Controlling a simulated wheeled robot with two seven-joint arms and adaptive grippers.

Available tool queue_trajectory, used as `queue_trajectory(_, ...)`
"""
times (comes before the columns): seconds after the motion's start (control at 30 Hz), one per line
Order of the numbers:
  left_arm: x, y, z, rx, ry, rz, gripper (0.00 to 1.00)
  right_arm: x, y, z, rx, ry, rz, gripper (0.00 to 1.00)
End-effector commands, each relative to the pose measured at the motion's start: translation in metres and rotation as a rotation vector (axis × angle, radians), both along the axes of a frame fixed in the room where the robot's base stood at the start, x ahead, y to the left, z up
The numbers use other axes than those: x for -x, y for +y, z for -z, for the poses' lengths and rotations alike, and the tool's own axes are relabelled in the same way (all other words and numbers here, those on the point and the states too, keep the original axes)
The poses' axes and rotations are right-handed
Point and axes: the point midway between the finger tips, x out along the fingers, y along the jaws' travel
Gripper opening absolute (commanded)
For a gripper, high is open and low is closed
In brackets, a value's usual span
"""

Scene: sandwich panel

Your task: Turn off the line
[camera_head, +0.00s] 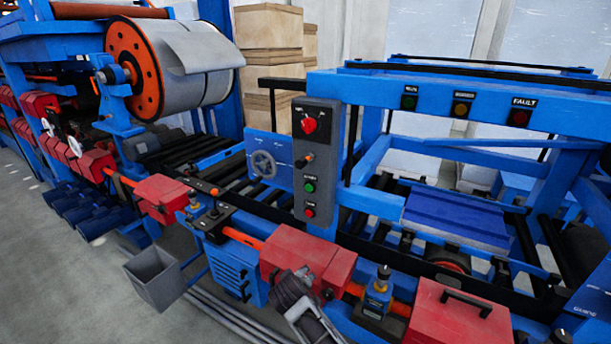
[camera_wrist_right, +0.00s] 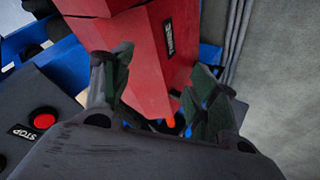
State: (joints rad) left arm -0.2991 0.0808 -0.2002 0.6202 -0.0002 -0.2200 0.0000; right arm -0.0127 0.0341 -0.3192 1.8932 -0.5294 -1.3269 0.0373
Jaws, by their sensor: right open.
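The grey control panel (camera_head: 318,165) stands upright at the middle of the line in the head view. It carries a red knob (camera_head: 309,125) at the top, a black lever or switch (camera_head: 303,162), a green button (camera_head: 309,187) and a red button (camera_head: 309,212) at the bottom. The right wrist view shows a red button (camera_wrist_right: 41,121) labelled STOP at the left. My right gripper (camera_head: 292,285) is below the panel, in front of a red box (camera_head: 300,255). Its fingers (camera_wrist_right: 165,85) are apart and empty, with the red box beyond them. My left gripper is out of view.
A handwheel (camera_head: 264,164) on a blue plate is left of the panel. A blue frame with three indicator lamps (camera_head: 464,107), one labelled FAULT, is to the right. A red box with a black handle (camera_head: 462,312) and a grey bin (camera_head: 155,278) stand near the front.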

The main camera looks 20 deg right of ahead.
Motion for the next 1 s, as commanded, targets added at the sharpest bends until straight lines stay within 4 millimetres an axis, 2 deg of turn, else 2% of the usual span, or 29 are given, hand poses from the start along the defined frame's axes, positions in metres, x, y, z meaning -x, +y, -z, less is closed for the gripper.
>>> queue_trajectory(0.03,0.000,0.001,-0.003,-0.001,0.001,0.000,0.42,-0.009,0.000,-0.037,0.014,-0.047,0.016,0.59)
queue_trajectory(0.1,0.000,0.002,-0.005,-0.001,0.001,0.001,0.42,-0.016,-0.001,-0.073,0.039,-0.092,0.041,0.59)
queue_trajectory(0.2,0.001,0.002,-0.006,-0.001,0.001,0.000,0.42,-0.026,-0.001,-0.116,0.074,-0.155,0.070,0.59)
queue_trajectory(0.63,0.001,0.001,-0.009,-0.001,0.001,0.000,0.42,-0.055,0.004,-0.273,0.215,-0.413,0.186,0.59)
queue_trajectory(1.0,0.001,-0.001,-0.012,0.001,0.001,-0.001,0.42,-0.051,0.014,-0.401,0.317,-0.640,0.300,0.59)
